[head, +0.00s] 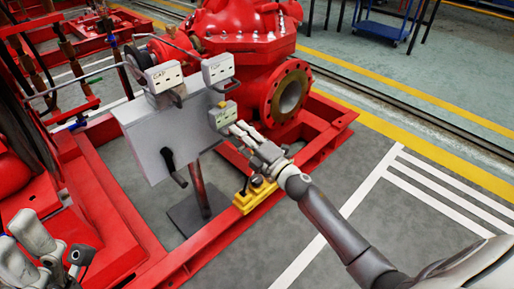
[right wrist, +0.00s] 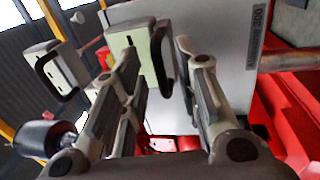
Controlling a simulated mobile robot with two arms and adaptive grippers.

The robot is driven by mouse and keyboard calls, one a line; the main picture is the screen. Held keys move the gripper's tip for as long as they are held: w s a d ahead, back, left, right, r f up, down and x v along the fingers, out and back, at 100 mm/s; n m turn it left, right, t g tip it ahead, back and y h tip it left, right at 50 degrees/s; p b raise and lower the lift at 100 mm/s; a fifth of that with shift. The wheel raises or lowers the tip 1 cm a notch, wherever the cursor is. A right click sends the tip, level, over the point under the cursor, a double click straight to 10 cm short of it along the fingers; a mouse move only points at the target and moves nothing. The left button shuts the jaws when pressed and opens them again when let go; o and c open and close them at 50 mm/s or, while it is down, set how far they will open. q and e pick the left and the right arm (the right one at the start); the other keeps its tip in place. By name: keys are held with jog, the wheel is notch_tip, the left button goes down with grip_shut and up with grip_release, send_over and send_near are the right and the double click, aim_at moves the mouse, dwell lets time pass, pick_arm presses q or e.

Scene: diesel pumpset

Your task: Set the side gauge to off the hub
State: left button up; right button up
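The side gauge (head: 222,115), a small pale green box with a dark handle, is at the right edge of the grey panel box (head: 160,135). In the right wrist view the gauge (right wrist: 136,42) and its black handle (right wrist: 160,65) show close up. My right gripper (head: 236,129) is at the gauge. In the wrist view its fingers (right wrist: 162,58) are apart, with the handle between them; I see no clear grip. My left gripper (head: 45,240) is at the lower left, away from the panel; its opening is unclear. I cannot make out which part is the hub.
Two similar pale gauges with dark handles, one at left (head: 165,76) and one at right (head: 217,69), stand on top of the panel. The red pump (head: 245,45) is behind. A red frame (head: 115,215) surrounds the panel's post. Grey floor at the right is clear.

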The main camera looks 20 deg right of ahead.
jog(key=v, duration=1)
jog(key=shift+s, duration=0.25)
jog(key=shift+d, duration=0.1)
